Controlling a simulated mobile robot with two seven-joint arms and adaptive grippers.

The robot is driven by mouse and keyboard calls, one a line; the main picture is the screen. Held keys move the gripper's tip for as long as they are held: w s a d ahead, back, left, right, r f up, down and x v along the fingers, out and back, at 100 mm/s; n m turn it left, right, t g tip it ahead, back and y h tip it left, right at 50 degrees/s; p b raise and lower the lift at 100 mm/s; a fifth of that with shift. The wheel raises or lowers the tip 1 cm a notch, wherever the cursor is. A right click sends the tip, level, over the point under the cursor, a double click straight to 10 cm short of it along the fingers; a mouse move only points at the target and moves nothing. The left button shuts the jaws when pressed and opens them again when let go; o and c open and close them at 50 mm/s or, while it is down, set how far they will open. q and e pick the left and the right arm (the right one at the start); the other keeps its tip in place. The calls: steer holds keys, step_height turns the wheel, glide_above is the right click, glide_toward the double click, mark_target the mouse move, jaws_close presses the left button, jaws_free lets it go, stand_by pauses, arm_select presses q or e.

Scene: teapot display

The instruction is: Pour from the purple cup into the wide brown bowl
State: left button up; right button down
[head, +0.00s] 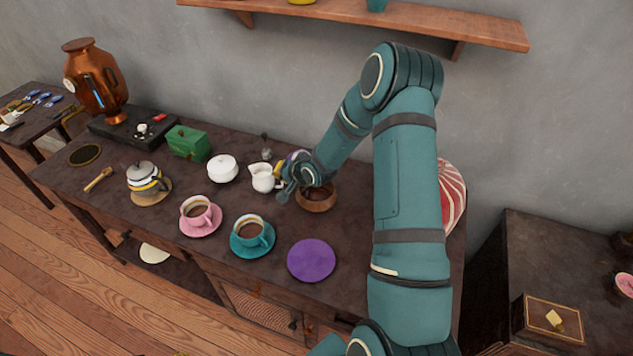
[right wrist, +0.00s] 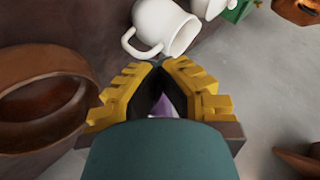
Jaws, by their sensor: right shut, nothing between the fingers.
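The wide brown bowl (head: 317,206) stands right of the centre of the dark table, partly under my right arm. In the right wrist view the bowl (right wrist: 22,137) is at the left, with dark brown contents. My right gripper (head: 281,174) is beside the bowl's far left rim. In the right wrist view its yellow fingers (right wrist: 160,64) meet at the tips and look shut. A small purple patch (right wrist: 162,106) shows behind the fingers; it may be the purple cup, mostly hidden. A purple saucer (head: 311,260) lies empty near the front edge. My left gripper is not in view.
A white jug (head: 262,178) stands close left of my right gripper. A white sugar pot (head: 222,168), green box (head: 188,142), teapot (head: 146,177), pink cup (head: 196,211) and teal cup (head: 248,231) stand farther left. A wall shelf (head: 400,22) is above.

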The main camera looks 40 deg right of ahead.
steer(key=shift+w+r+g+p, duration=0.15)
steer(key=shift+r+g+p, duration=0.15)
steer(key=shift+r+p, duration=0.15)
steer(key=shift+w+a+f+g, duration=0.1)
steer(key=shift+w+f+g, duration=0.2)
steer(key=shift+g, duration=0.3)
steer(key=shift+w+f+m+p, duration=0.1)
steer(key=shift+f+m+p, duration=0.05)
steer(key=shift+m+p, duration=0.2)
steer(key=shift+w+a+r+m+g+h+p, duration=0.15)
steer(key=shift+w+m+g+p, duration=0.2)
steer(key=shift+w+g, duration=0.65)
steer(key=shift+w+a+r+m+g+h+p, duration=0.15)
steer(key=shift+w+g+p, duration=0.4)
steer(key=shift+g, duration=0.7)
steer(key=shift+w+a+r+m+g+h+p, duration=0.1)
steer(key=shift+w+a+r+m+g+p, duration=0.2)
steer(key=shift+w+g, duration=0.8)
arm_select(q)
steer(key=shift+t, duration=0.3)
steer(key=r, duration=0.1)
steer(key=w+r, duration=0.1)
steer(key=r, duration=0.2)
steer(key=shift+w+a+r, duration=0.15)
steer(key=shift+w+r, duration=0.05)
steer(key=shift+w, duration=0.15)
arm_select(e)
steer(key=shift+w+d+f+m+g, duration=0.1)
steer(key=shift+m+g, duration=0.15)
steer(key=shift+g, duration=0.3)
